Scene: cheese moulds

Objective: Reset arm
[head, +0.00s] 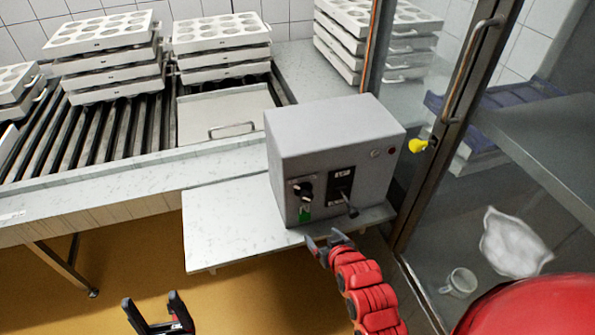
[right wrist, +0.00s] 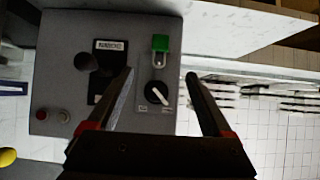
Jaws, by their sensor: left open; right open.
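My left gripper (head: 150,300) is open and empty above the yellow floor at the bottom of the head view. My right gripper (head: 324,238) is open, just in front of the lower front of a grey control box (head: 335,135). In the right wrist view, my open fingers (right wrist: 164,82) point at the box face (right wrist: 65,60), with nothing between them that they grip. The box has a rotary switch (head: 301,190), a green padlock-like piece (head: 305,212) and a black lever (head: 349,206). The wrist view shows the switch (right wrist: 157,93) and green piece (right wrist: 160,43) between the fingers; contact cannot be told.
The box stands on a pale shelf (head: 230,225). Behind are rollers (head: 95,140) with stacked white mould trays (head: 100,35) and (head: 220,35). A glass door with a metal frame (head: 440,130) stands right, a yellow knob (head: 418,145) beside it. Open floor lies left.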

